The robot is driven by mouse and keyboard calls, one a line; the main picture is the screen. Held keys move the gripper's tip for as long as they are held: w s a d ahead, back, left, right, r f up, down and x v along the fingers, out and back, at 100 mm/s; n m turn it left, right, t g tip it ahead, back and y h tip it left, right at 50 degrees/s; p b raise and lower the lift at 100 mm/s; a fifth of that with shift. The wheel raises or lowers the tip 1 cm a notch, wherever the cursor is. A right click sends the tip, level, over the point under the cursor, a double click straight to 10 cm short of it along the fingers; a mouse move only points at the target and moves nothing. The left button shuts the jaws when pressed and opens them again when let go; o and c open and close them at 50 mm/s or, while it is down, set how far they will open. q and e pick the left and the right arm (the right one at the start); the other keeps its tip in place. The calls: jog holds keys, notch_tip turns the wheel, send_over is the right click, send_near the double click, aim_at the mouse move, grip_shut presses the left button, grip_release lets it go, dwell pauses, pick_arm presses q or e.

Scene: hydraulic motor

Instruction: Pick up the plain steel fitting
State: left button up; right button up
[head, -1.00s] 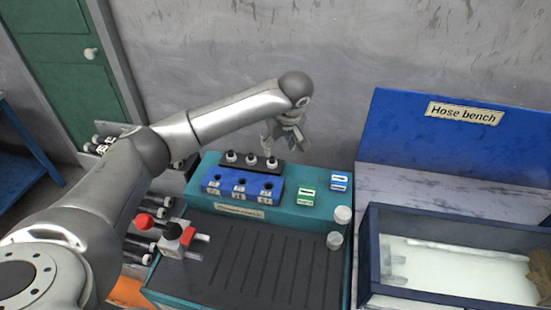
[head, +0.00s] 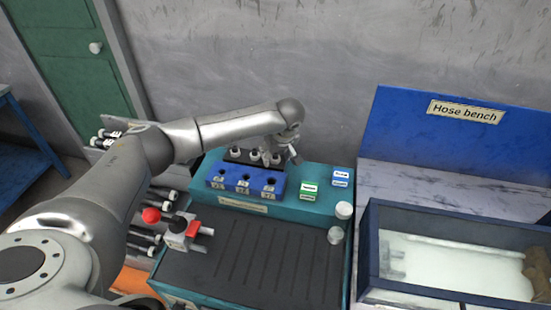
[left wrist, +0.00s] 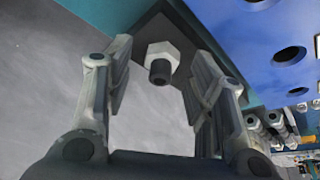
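Several fittings with pale hex bodies sit in a row on a black rack (head: 262,165) at the back of the teal bench. One fitting (left wrist: 160,62), a pale hex body with a dark end, shows between my left gripper's fingers in the left wrist view. My left gripper (head: 281,157) is open at the right end of the rack, its fingers (left wrist: 160,85) on either side of that fitting with gaps. I cannot tell for certain that this one is the plain steel fitting. My right gripper is not in view.
A blue block (head: 245,182) with holes stands in front of the rack. Green (head: 308,190) and blue-white (head: 341,177) boxes and pale round pieces (head: 344,210) are to the right. A red-knobbed lever device (head: 180,230) is at front left. The grooved dark mat (head: 255,262) is mostly clear.

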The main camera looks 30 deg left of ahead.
pick_arm(q)
jog(key=c, duration=0.9)
jog(key=shift+c, duration=0.3)
jog(key=shift+r, duration=0.2)
